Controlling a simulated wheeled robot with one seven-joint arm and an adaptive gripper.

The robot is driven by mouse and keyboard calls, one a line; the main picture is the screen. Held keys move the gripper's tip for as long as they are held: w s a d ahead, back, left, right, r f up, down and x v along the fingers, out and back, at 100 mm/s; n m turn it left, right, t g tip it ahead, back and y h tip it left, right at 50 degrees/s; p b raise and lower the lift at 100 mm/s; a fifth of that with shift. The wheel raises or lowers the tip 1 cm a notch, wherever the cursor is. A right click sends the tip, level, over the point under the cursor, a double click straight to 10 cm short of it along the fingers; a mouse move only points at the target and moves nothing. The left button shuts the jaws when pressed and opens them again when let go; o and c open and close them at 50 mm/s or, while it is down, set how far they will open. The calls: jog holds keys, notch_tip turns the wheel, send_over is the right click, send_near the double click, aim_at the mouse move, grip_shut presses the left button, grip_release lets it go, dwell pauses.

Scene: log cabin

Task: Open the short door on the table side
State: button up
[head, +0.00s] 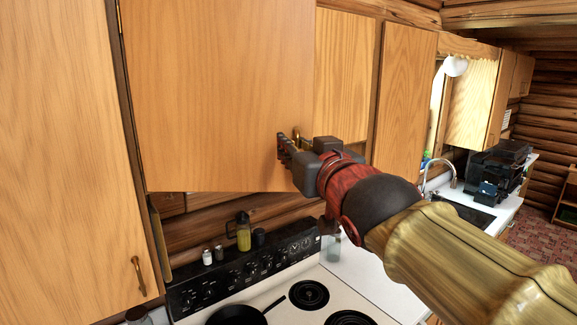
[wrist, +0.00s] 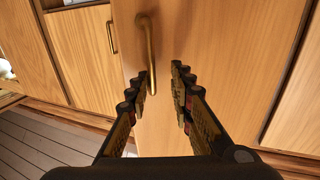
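A light wooden cabinet door (head: 215,90) hangs above the stove in the head view. Its hinge side is at left. Its lower edge does not line up with the row of doors to the right, so it seems to stand partly swung out. Its brass bar handle (head: 297,136) is near the right edge, partly behind my gripper. My gripper (head: 284,148) is at this handle. In the wrist view the handle (wrist: 149,50) shows between my two spread fingers (wrist: 155,85), nearer the left one. The fingers look open; I cannot tell whether one touches the handle.
A tall door (head: 60,150) with a brass handle stands close at left. Below is a stove (head: 255,270) with a black pan (head: 238,314), and small bottles (head: 243,232) behind. More cabinet doors (head: 403,95) and a sink counter run to the right.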

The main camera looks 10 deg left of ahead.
jog(key=shift+s+b, duration=1)
jog(key=shift+b, duration=0.55)
jog(key=shift+s, duration=0.1)
jog(key=s+b, duration=0.5)
jog(key=b, duration=0.3)
jog(key=shift+a, duration=0.15)
jog(key=shift+b, duration=0.5)
jog(key=shift+c, duration=0.7)
